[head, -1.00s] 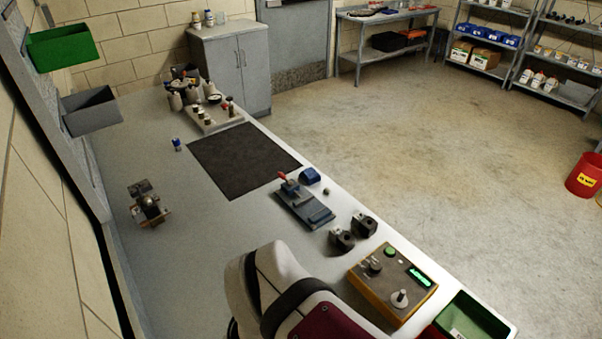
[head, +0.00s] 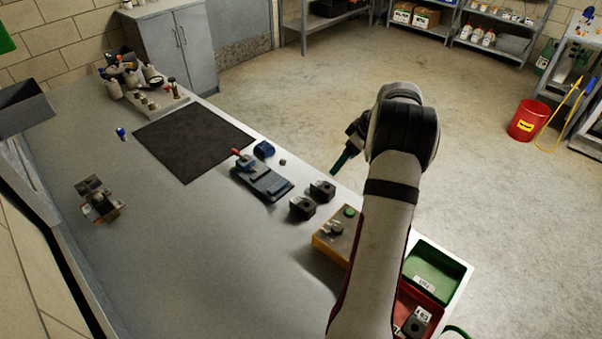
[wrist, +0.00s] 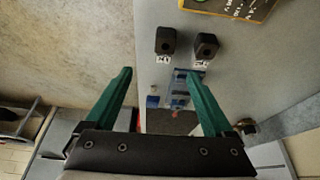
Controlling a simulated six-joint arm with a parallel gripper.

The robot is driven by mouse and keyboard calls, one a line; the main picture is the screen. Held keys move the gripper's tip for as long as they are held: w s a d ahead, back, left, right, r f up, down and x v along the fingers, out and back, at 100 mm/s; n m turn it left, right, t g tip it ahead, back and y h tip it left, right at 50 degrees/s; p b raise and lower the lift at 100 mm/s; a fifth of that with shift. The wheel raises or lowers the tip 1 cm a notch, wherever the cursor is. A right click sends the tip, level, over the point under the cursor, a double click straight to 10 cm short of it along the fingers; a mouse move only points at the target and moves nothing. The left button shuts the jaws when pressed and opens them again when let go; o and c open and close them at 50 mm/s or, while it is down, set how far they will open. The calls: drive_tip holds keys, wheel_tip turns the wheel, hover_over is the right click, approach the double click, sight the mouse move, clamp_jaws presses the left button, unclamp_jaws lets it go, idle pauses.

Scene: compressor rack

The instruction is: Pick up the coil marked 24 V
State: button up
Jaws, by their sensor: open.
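Two black coils stand side by side on the bench, in the head view one nearer (head: 302,207) and one farther right (head: 322,190). In the wrist view they are a left coil (wrist: 165,41) and a right coil (wrist: 206,46), each with a small white label. The labels are too small to read surely, so I cannot tell which is marked 24 V. Another black coil (head: 415,326) with a white tag is in the red bin. My gripper (wrist: 158,74) is open and empty, its green fingers apart. In the head view it (head: 341,164) is above the bench edge, clear of the coils.
A blue-grey fixture (head: 264,180) and a blue block (head: 264,149) are beyond the coils. A yellow-sided control box (head: 330,241) is beside them, partly behind my arm. Green (head: 440,267) and red (head: 433,307) bins are at the near end. The bench's left middle is mostly clear.

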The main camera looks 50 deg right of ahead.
sight(323, 184)
drive_tip(key=x, duration=0.9)
drive_tip(key=a+x, duration=0.1)
drive_tip(key=x, duration=0.4)
drive_tip(key=shift+w+f, duration=0.1)
drive_tip(key=shift+w, duration=0.1)
clamp_jaws()
